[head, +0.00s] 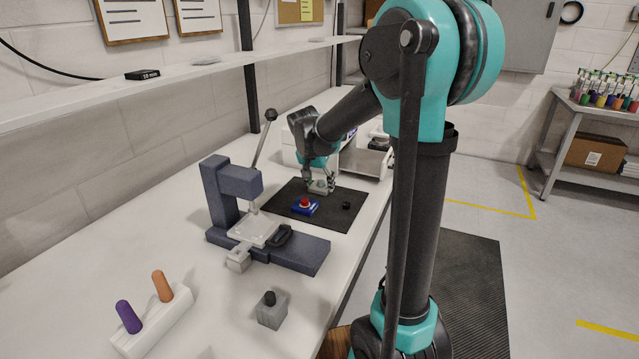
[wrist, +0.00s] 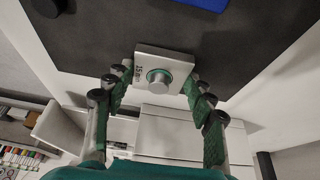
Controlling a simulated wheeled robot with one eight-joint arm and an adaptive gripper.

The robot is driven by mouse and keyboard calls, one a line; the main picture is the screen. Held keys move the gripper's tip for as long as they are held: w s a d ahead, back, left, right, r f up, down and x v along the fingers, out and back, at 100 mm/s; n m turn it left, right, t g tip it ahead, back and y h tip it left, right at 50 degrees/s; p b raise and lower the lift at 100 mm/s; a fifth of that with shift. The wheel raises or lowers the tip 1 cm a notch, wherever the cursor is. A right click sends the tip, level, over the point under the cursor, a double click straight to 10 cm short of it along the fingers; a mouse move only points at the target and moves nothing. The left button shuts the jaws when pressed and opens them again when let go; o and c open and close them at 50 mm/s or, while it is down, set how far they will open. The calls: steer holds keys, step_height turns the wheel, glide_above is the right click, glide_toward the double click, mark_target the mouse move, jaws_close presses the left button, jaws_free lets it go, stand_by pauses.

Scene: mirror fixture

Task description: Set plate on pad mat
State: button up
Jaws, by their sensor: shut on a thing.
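A small pale square plate with a round metal knob and printed lettering (wrist: 165,68) is between the fingers of my gripper (wrist: 158,82) in the wrist view. My gripper is shut on it. In the head view my gripper (head: 319,183) and the plate are small, at the far part of the black pad mat (head: 333,219). The mat also fills the top of the wrist view (wrist: 110,35). The plate appears over or on the mat near its far edge; I cannot tell whether it touches.
A blue block with a red button (head: 305,207) and a small black knob (head: 346,205) are on the mat. A dark blue lever press (head: 222,195) stands nearer. A grey block (head: 271,312) and a white holder (head: 152,325) are in front. A white box stands behind the mat.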

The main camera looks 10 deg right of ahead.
steer(key=o, duration=1.3)
steer(key=shift+f, duration=0.1)
steer(key=shift+c, duration=0.2)
steer(key=v, duration=1.2)
